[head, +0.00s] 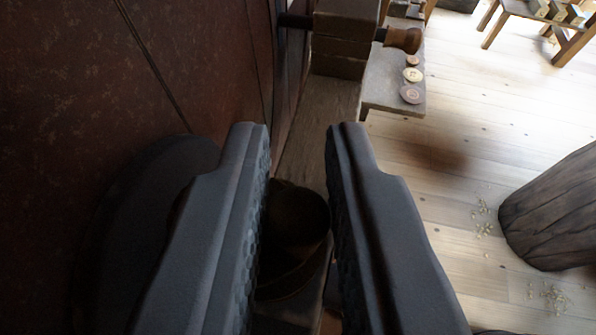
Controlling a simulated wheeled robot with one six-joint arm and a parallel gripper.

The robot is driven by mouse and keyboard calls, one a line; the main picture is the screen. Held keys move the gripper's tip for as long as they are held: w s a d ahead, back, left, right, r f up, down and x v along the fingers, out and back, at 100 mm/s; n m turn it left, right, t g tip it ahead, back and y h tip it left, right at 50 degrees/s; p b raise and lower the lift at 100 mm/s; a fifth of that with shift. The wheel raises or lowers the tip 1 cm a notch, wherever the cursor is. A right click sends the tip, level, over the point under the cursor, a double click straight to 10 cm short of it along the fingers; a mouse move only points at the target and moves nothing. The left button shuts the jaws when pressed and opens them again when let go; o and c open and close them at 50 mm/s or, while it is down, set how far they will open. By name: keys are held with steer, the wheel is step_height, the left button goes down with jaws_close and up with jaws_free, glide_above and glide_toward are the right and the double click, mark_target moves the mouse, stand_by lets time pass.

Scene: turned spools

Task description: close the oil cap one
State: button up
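My gripper (295,130) has its two dark fingers well apart, pointing away from me over a narrow wooden beam (318,130). A dark brown, rounded piece (298,215) shows in the gap between the fingers, in deep shadow. It may be the oil cap, but I cannot tell for sure. Its lower part and sides are partly hidden by the fingers. I cannot tell whether either finger touches it. No clear gap or lid edge can be made out on it.
A dark reddish-brown panel (90,130) stands close on the left. Ahead are a wooden block (340,40), a turned handle (403,40) and a shelf (390,95) with several round discs (412,75). A wooden stump (555,215) stands on the pale plank floor (460,140) at right.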

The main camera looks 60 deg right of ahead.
steer(key=shift+o, duration=1.3)
steer(key=shift+a, duration=0.15)
steer(key=v, duration=1.7)
